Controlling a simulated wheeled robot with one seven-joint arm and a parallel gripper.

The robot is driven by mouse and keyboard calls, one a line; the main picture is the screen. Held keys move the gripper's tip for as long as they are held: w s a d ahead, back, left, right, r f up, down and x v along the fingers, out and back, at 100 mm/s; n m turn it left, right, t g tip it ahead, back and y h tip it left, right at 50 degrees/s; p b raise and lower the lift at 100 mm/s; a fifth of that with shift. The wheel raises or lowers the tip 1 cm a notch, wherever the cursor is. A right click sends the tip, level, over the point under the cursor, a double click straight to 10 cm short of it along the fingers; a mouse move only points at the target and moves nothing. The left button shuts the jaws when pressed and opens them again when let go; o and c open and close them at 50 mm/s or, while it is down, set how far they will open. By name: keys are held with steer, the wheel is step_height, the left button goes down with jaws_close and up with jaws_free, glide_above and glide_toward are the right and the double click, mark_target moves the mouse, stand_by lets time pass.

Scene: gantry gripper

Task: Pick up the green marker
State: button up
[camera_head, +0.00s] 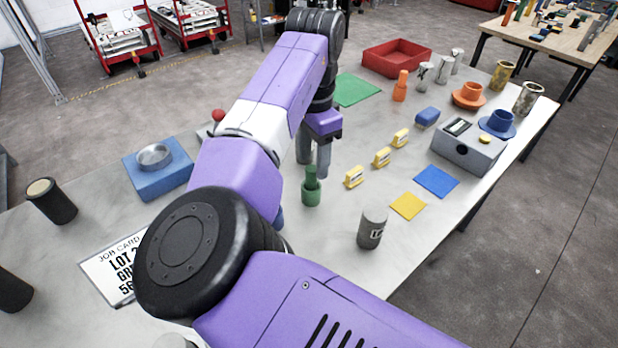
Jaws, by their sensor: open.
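The green marker (311,192) stands upright on the grey table, a short cylinder with a narrower top. My gripper (313,168) points down with its two grey fingers apart and nothing between them that I can make out. The fingertips show just above and behind the marker in the picture, with the marker's narrow top overlapping the space between them. I cannot tell the exact gap in depth. My purple arm hides part of the table to the left of the marker.
Yellow blocks (354,177) stand in a row right of the marker. A dark grey cylinder (371,230) stands nearer the front. An orange marker (401,86), a green mat (354,90) and a red tray (397,58) lie farther back. A blue block (158,172) sits left.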

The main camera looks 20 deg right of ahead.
mark_target(311, 168)
steer(key=shift+w+f+p, duration=0.2)
steer(key=shift+f+p, duration=0.1)
steer(key=shift+f, duration=1.2)
steer(key=shift+w+f+p, duration=0.2)
steer(key=shift+f+p, duration=0.05)
steer(key=shift+f, duration=1.25)
jaws_close()
